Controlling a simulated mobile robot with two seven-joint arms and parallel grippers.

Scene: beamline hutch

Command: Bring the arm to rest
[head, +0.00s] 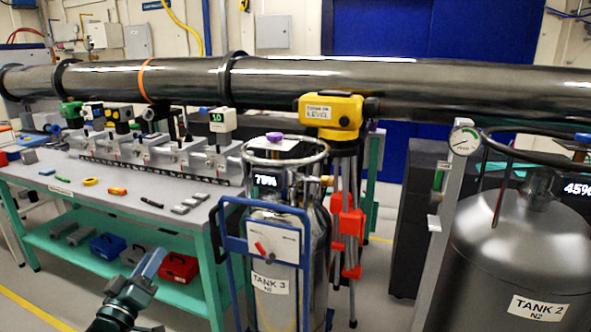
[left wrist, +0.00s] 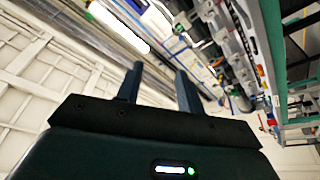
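My left gripper (head: 150,264) shows at the bottom left of the head view, in front of the green workbench. Its two blue-grey fingers point up and are a little apart with nothing between them. In the left wrist view the same gripper (left wrist: 158,85) shows two separated fingers with a clear gap and no object in it. The wall and ceiling lie behind the fingers there, with the bench tilted at the right. My right gripper is in neither view.
A green workbench (head: 140,205) with optics stands at the left. Tank 3 (head: 275,285) in a blue frame stands right of my left gripper, and tank 2 (head: 520,250) at the far right. A yellow level (head: 332,116) stands on a tripod. A dark pipe (head: 400,88) crosses behind.

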